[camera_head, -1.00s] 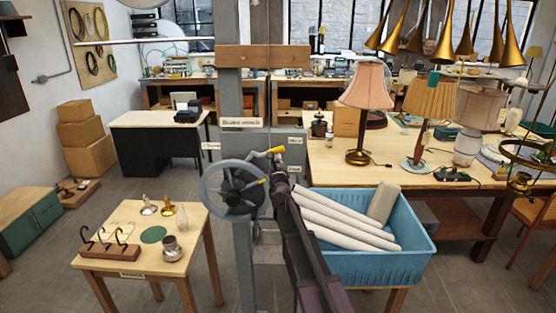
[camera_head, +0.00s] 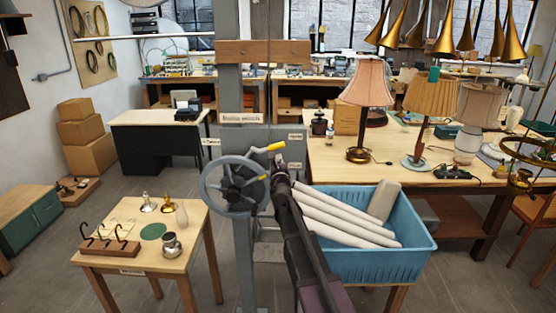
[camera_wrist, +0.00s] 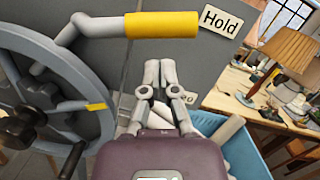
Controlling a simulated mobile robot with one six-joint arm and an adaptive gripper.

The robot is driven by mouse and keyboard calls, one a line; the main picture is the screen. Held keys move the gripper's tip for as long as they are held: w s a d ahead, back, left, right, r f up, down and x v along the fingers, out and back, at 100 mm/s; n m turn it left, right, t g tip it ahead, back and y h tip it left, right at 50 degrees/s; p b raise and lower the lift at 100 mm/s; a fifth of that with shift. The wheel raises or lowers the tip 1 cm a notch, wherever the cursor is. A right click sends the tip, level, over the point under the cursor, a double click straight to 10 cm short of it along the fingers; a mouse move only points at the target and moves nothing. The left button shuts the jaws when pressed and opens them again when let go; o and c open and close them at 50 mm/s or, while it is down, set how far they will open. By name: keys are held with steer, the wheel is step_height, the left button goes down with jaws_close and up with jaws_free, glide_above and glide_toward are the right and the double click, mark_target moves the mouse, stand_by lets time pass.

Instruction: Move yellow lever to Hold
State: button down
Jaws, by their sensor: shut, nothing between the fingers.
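The yellow lever (camera_head: 270,147) is a grey cranked arm with a yellow grip, mounted by the spoked handwheel on the grey winch post. In the wrist view its yellow grip (camera_wrist: 162,25) lies nearly level across the top, its right end close to the white "Hold" label (camera_wrist: 220,20). That label is also on the grey plate in the head view (camera_head: 296,136). My gripper (camera_wrist: 160,65) is shut and empty. Its fingertips are just below the grip in the wrist view, with a small gap showing. In the head view my gripper (camera_head: 278,162) is below the lever's end.
The handwheel (camera_head: 235,185) with its dark hub is left of my gripper. A lower label (camera_wrist: 190,97) is partly hidden by my fingers. A blue crate (camera_head: 370,265) of pale rolls stands at right. A small wooden table (camera_head: 130,215) stands at left.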

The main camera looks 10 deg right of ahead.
steer(key=f+b+v, duration=0.1)
steer(key=b+v, duration=0.2)
steer(key=v, duration=0.8)
steer(key=shift+s+d+f, duration=0.2)
steer(key=shift+d+f, duration=0.1)
